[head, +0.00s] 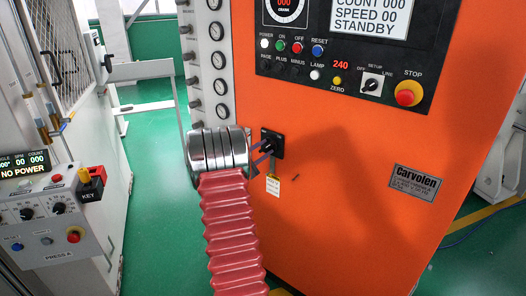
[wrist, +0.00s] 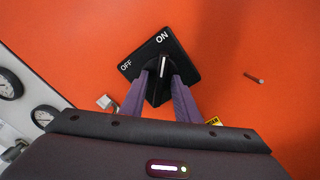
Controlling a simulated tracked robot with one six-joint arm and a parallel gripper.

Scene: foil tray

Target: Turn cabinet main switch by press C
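The cabinet main switch (wrist: 188,62) is a black square plate on the orange cabinet, marked OFF and ON. Its black knob has a white line (wrist: 163,67) pointing towards ON in the wrist view. My gripper (wrist: 163,80) has a purple finger on each side of the knob, and its fingertips appear closed against it. In the head view the switch (head: 278,144) sits right of my metallic wrist, and my gripper (head: 263,150) reaches it. The fingers partly hide the knob there. Where the fingers touch the knob is hard to see.
Above the switch is a control panel (head: 340,62) with buttons, a STANDBY display and a red STOP button (head: 409,93). A tag (head: 273,185) hangs below the switch. Gauges (head: 220,86) line the cabinet's left edge. Another machine labelled PRESS A (head: 58,257) stands left, across green floor.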

